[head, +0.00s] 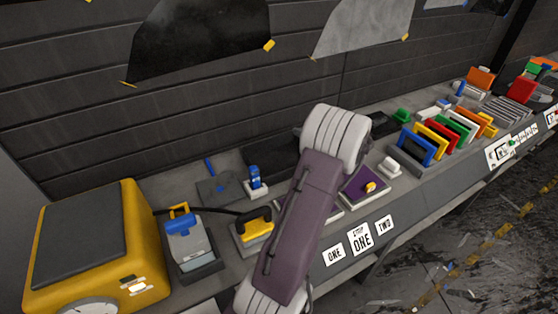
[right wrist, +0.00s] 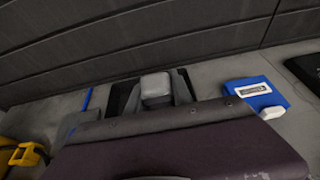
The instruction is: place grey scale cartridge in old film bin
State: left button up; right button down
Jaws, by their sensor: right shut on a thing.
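In the right wrist view my right gripper (right wrist: 155,92) has its dark fingers on both sides of a pale grey block (right wrist: 157,84), which looks like the grey scale cartridge. The gripper is shut on it. In the head view my right arm covers the middle of the bench, and the fingers and block are hidden behind it. I cannot make out for certain which thing is the old film bin. A black flat tray (head: 266,158) lies at the back of the bench, partly behind my arm. My left gripper is not in view.
A yellow machine (head: 98,245) stands at the left end of the bench. Coloured racked panels (head: 440,140) stand to the right. A blue block with a white label (right wrist: 255,93) lies right of the gripper.

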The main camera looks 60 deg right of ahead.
jog(key=w+f, duration=0.6)
jog(key=w, duration=0.1)
jog(key=w+f, duration=0.4)
jog(key=shift+d+p, duration=0.25)
jog(key=shift+p, duration=0.05)
jog(key=shift+w+d+f, duration=0.1)
jog(key=shift+d+f, duration=0.05)
jog(key=shift+f, duration=0.25)
jog(key=shift+f, duration=0.1)
jog(key=c, duration=1.1)
grip_release()
